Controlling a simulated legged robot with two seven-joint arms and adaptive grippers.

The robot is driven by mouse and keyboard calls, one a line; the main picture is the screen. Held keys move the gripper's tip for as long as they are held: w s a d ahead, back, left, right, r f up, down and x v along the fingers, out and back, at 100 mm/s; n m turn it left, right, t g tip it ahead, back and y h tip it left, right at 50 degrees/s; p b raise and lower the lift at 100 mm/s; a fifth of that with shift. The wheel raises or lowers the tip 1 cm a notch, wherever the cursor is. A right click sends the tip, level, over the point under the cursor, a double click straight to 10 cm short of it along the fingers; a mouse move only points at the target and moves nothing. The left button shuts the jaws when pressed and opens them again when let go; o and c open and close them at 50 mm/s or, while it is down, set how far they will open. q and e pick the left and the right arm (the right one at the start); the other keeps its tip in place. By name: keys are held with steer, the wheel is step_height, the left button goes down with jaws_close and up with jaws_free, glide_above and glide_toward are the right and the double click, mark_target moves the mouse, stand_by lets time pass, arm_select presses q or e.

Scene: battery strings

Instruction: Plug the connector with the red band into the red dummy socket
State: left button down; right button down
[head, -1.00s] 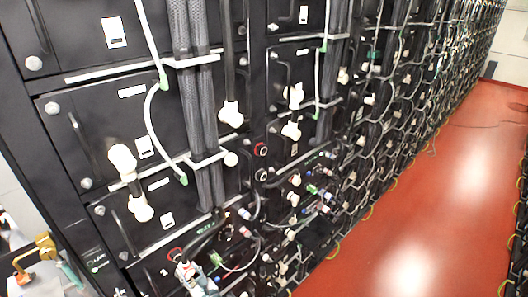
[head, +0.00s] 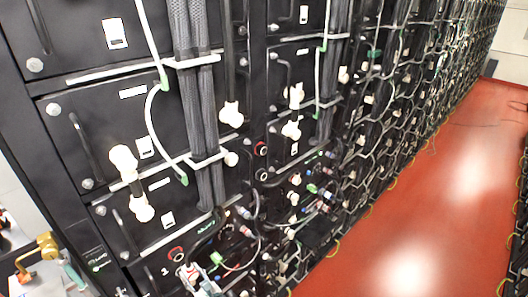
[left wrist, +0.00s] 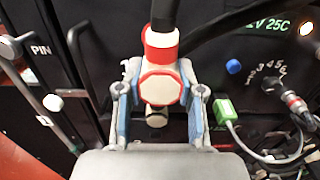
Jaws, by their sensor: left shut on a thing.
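My left gripper (left wrist: 160,105) is shut on a white connector (left wrist: 183,75) with red bands, seen close up in the left wrist view. Its blue-grey fingers stand on either side of the connector's body. A thick black cable rises from the connector's top. In the head view the left gripper (head: 200,281) is small at the bottom edge, in front of the lower battery modules. The connector's mating end is not clear. My right gripper is not in view.
Black battery modules (head: 80,140) fill the rack, with cream connectors (head: 122,158) and braided cables on their fronts. Right of the held connector are a green plug (left wrist: 223,110) and a round grey connector (left wrist: 292,100). The red floor aisle (head: 430,200) is open.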

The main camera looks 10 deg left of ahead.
arm_select(q)
steer(key=shift+s+d, duration=0.45)
steer(key=shift+d, duration=0.05)
steer(key=shift+v, duration=1.35)
